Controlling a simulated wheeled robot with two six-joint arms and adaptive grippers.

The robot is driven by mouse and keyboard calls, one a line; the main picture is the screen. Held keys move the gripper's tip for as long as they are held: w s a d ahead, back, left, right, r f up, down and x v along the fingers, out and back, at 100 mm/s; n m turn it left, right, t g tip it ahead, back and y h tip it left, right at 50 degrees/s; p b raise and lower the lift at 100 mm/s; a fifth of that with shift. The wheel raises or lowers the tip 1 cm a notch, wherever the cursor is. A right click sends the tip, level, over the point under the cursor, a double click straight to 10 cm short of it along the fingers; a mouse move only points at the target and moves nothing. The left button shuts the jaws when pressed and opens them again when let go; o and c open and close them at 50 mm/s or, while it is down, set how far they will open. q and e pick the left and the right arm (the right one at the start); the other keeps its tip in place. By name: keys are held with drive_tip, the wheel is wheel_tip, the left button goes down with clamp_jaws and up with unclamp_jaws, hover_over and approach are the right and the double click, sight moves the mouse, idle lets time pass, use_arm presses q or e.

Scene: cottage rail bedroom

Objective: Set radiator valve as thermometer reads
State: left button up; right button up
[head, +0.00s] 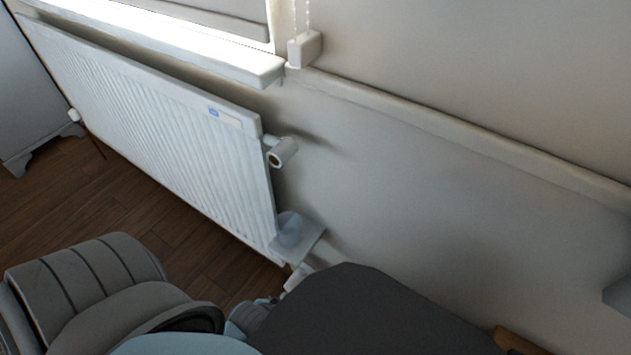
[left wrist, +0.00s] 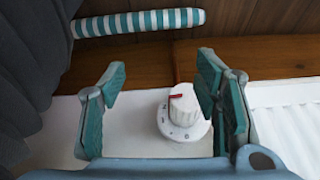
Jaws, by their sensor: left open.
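In the left wrist view a white ribbed knob (left wrist: 184,108) with a red mark stands on a round base. Small dark marks show on the base around it. My left gripper (left wrist: 162,78) is open, its teal-padded fingers on either side of the knob with a gap on the left. I cannot tell whether the right finger touches it. In the head view the white radiator (head: 150,110) hangs on the wall. A short white fitting (head: 286,150) with a dark round end sticks out at its upper right. I cannot make out a thermometer. My right gripper does not show.
A pale rounded piece (head: 290,228) on a small plate sits by the radiator's lower right corner. A window sill (head: 262,70) juts out above. A striped teal-and-white roll (left wrist: 138,22) shows in the left wrist view. Wooden floor (head: 60,205) is bare below the radiator.

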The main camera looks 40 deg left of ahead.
sight(290, 291)
use_arm(q)
drive_tip(key=s+a+r+t+p, duration=0.2)
drive_tip(key=s+r+t+p, duration=0.15)
drive_tip(key=t, duration=0.55)
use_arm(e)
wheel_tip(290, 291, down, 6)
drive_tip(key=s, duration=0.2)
use_arm(q)
drive_tip(key=shift+y, duration=0.4)
drive_tip(key=b+x, duration=0.1)
drive_tip(key=x, duration=0.1)
drive_tip(key=b+x, duration=0.1)
drive_tip(key=x, duration=0.2)
drive_tip(key=f+b+x, duration=0.1)
drive_tip(key=b+x, duration=0.1)
drive_tip(key=x, duration=0.1)
drive_tip(key=shift+s+a+f, duration=0.1)
drive_tip(key=shift+a+f, duration=0.05)
drive_tip(key=shift+a, duration=0.05)
drive_tip(key=b+x, duration=0.2)
drive_tip(key=x, duration=0.3)
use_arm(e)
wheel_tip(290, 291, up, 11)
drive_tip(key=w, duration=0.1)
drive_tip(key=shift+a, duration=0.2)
use_arm(q)
drive_tip(key=shift+c, duration=0.4)
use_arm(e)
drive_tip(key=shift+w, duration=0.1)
